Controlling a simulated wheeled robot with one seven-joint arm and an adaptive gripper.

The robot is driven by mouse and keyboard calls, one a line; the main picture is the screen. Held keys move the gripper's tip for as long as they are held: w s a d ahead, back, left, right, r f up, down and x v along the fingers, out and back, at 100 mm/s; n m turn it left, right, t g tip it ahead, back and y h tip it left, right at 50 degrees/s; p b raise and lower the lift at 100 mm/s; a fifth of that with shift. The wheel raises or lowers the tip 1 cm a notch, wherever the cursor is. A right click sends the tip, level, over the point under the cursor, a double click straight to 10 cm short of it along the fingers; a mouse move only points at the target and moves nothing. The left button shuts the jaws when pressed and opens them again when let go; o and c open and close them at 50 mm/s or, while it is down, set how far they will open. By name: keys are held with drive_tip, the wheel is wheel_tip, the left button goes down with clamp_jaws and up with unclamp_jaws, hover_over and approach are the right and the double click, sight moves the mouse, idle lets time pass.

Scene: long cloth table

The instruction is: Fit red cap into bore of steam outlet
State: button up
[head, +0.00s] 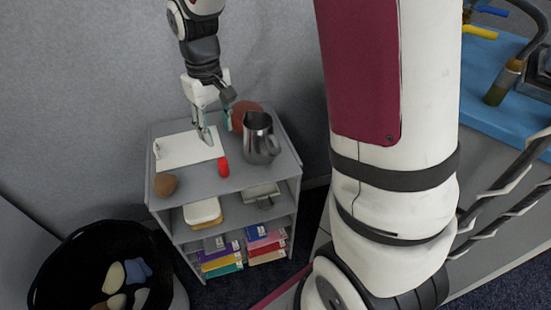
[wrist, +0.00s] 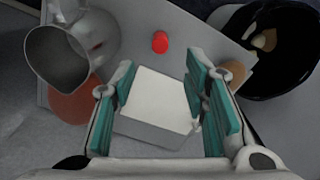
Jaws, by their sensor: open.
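The red cap (head: 223,166) stands on the grey top of a small shelf unit, near its front edge. In the wrist view the cap (wrist: 160,42) is beyond my fingertips, apart from them. My gripper (head: 216,128) is open and empty above the shelf top, behind the cap in the head view. Its teal finger pads (wrist: 160,82) are spread wide in the wrist view, with a white flat slab (wrist: 158,98) seen between them. A small pale piece (head: 157,150) is at the slab's left end. I cannot identify the steam outlet or its bore.
A metal pitcher (head: 260,140) stands right of the cap. A reddish round object (head: 246,112) is behind it, and a brown lump (head: 165,184) lies at the front left corner. A black bin (head: 70,244) stands on the floor. Lower shelves hold boxes (head: 222,262).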

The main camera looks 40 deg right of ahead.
drive_tip(key=s+r, duration=1)
drive_tip(key=s, duration=0.2)
drive_tip(key=s+r+m+t, duration=0.1)
drive_tip(key=s, duration=1.6)
drive_tip(key=shift+a+r+m+t, duration=0.2)
drive_tip(key=shift+r+m+t, duration=0.1)
drive_tip(key=shift+m, duration=0.1)
drive_tip(key=shift+o, duration=0.6)
drive_tip(key=shift+s+f, duration=0.1)
drive_tip(key=shift+s, duration=0.1)
drive_tip(key=n+g+p, duration=0.2)
drive_tip(key=n+p, duration=0.6)
drive_tip(key=n, duration=0.8)
hover_over(222, 160)
wheel_tip(222, 160, down, 12)
drive_tip(key=f, duration=0.8)
drive_tip(key=shift+w+a+f+b, duration=0.1)
drive_tip(key=shift+w+a+b, duration=0.1)
drive_tip(key=shift+b, duration=0.1)
drive_tip(key=shift+s+d+f, duration=0.1)
drive_tip(key=shift+d+f, duration=0.05)
drive_tip(key=shift+f, duration=1.2)
drive_tip(key=shift+s+d+f, duration=0.1)
drive_tip(key=shift+f, duration=1.25)
